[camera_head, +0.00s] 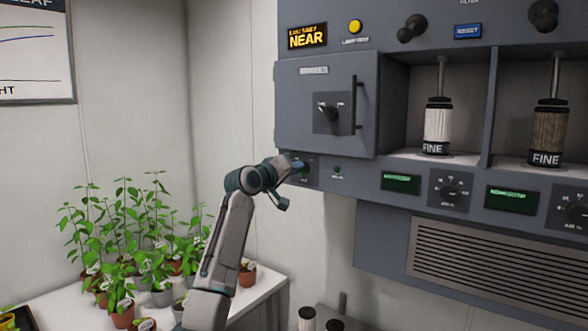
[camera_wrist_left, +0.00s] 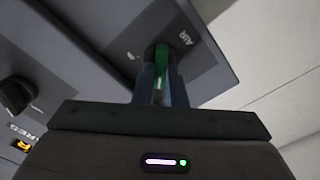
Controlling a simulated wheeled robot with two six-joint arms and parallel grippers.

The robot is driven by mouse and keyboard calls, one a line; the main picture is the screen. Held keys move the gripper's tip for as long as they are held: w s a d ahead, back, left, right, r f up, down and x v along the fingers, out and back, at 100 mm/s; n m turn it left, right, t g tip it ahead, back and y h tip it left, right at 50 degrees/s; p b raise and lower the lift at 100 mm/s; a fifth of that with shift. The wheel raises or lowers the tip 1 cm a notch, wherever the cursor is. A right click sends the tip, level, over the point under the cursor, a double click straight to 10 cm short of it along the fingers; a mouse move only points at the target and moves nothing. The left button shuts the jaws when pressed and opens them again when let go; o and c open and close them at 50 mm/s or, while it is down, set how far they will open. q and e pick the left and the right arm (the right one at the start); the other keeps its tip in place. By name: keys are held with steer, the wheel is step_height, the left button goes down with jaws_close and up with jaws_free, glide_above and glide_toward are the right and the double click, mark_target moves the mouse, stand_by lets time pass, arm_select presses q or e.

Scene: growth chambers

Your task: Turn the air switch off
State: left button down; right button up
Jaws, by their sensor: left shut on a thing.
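The air switch shows in the left wrist view as a green lever (camera_wrist_left: 162,62) on a dark plate, beside the printed word AIR. In the head view it sits low on the left of the grey cabinet, mostly hidden behind my gripper. My left gripper (camera_head: 299,167) reaches it from the left. In the left wrist view its two fingers (camera_wrist_left: 160,84) are shut on the green lever, one on each side. Which way the lever points is hard to tell. My right gripper is not in view.
Above the switch is a closed cabinet door (camera_head: 296,88) with a handle and a dark knob (camera_head: 328,112). To the right are two bays with FINE cylinders (camera_head: 437,125), green displays (camera_head: 401,183) and dials (camera_head: 451,188). Potted plants (camera_head: 125,310) stand on a white table (camera_head: 262,292) at lower left.

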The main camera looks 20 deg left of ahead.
arm_select(q)
steer(key=shift+f, duration=0.2)
stand_by(0.3)
steer(key=c, duration=1.7)
jaws_free()
steer(key=shift+c, duration=0.2)
steer(key=shift+o, duration=1.3)
steer(key=shift+r, duration=0.1)
steer(key=b+v, duration=0.5)
steer(key=v, duration=0.5)
steer(key=shift+s, duration=0.4)
steer(key=shift+a, duration=0.2)
